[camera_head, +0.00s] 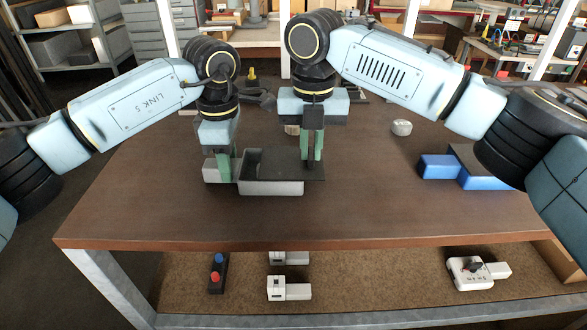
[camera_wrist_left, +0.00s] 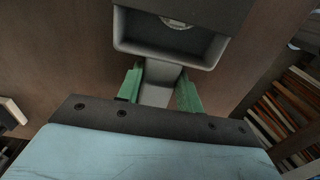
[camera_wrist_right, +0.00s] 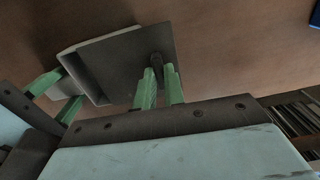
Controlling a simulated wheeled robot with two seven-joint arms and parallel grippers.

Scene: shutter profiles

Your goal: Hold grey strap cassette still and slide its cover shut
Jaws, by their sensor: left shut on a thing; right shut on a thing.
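The grey strap cassette (camera_head: 270,187) sits on the brown table, its left part open. Its dark sliding cover (camera_head: 290,165) lies over the right part and juts past the cassette's right end. My left gripper (camera_head: 222,172) is shut on the grey tab at the cassette's left end; the left wrist view shows the tab (camera_wrist_left: 160,78) between the green fingers. A pale round thing (camera_wrist_left: 176,22) shows inside the opening. My right gripper (camera_head: 313,155) is shut on the dark knob (camera_wrist_right: 157,60) on the cover. The cover (camera_wrist_right: 125,62) also shows in the right wrist view.
A blue block-like object (camera_head: 440,167) with a dark part stands to the right on the table. A small pale round item (camera_head: 401,127) lies behind it to the left. The table in front of the cassette is clear. White devices (camera_head: 290,290) sit on the lower shelf.

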